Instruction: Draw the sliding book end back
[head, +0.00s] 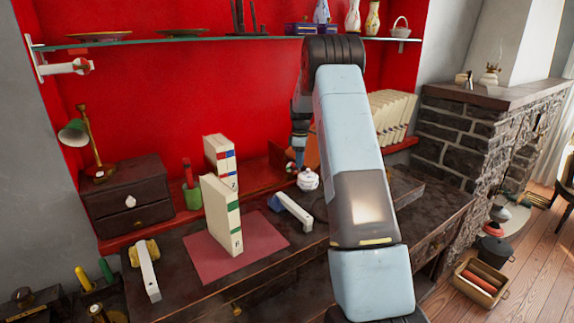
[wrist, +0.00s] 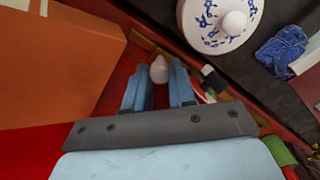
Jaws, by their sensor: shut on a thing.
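The orange-brown panel, which looks like the sliding book end (head: 313,155), stands on the red raised shelf, partly hidden behind my arm. A large orange-brown face (wrist: 60,60) fills the left of the wrist view. My gripper (wrist: 159,80) is shut on a small white knob (wrist: 159,68), with one blue finger on each side of it. How the knob joins the book end is hidden. In the head view my gripper is small and mostly covered by my arm. A row of cream books (head: 392,112) leans right of my arm on the shelf.
A white lidded pot (head: 307,180) stands close to my gripper; its blue-patterned lid (wrist: 215,22) shows in the wrist view. One cream book (head: 220,215) stands on the red mat (head: 270,231), another (head: 214,155) behind it. A small dark drawer chest (head: 125,195) is at left.

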